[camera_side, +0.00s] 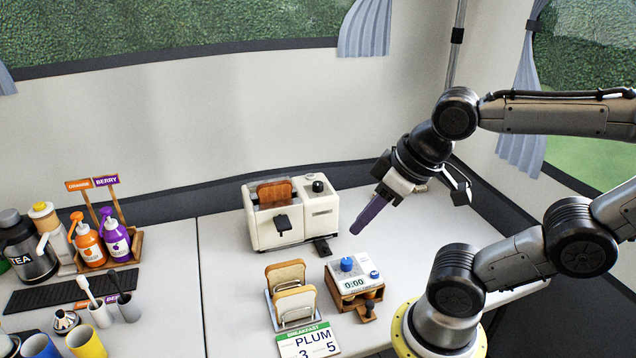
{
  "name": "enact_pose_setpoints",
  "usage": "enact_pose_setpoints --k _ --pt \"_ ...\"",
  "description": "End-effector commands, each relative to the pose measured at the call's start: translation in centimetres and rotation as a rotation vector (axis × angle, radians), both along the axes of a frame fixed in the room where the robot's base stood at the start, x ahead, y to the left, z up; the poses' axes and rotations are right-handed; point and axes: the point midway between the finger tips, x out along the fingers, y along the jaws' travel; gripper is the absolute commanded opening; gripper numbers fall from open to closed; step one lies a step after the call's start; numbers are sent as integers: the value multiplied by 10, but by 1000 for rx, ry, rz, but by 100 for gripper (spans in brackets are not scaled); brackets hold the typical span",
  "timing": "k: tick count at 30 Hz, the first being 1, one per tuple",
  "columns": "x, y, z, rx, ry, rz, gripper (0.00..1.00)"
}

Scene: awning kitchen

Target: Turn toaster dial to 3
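The white toaster (310,219) stands at the middle of the table with a brown bread slice (274,193) in its slot. A dark knob (318,186), which looks like its dial, sits on top at the right; its setting is too small to read. A black lever (282,223) is on the front. My gripper (358,229) hangs to the right of the toaster, tilted down and left, apart from it and above the table. A long purple piece extends from it; I cannot tell whether this is its fingers or something held.
Orange (91,246) and purple (116,238) bottles stand left.

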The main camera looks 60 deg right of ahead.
Motion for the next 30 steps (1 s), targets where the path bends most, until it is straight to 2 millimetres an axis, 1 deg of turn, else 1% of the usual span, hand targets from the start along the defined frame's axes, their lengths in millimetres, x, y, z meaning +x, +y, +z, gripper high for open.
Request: enact_pose_setpoints --k 1,3,4,7,11,15,17,20,21,23,24,26,27,29,30 --pt "-1 0 -1 13 5 -25 32" --pt "-3 0 0 43 17 -81 45" --pt "-3 0 3 59 16 -111 50" --pt "4 0 24 122 -1 -229 68" --pt "27 -5 54 208 12 -421 69" --pt "60 -18 82 289 39 -649 69" --pt "77 -26 91 320 54 -752 69" --pt "108 -45 103 368 81 -934 69" --pt "122 -55 107 386 90 -1006 69" --pt "141 -70 109 408 106 -1114 69" --pt "153 -82 109 422 117 -1184 69" --pt "172 -101 107 440 131 -1283 69" --pt "183 -114 104 450 142 -1345 69" --pt "199 -135 97 463 158 -1438 69" --pt "208 -150 91 469 169 -1495 69"
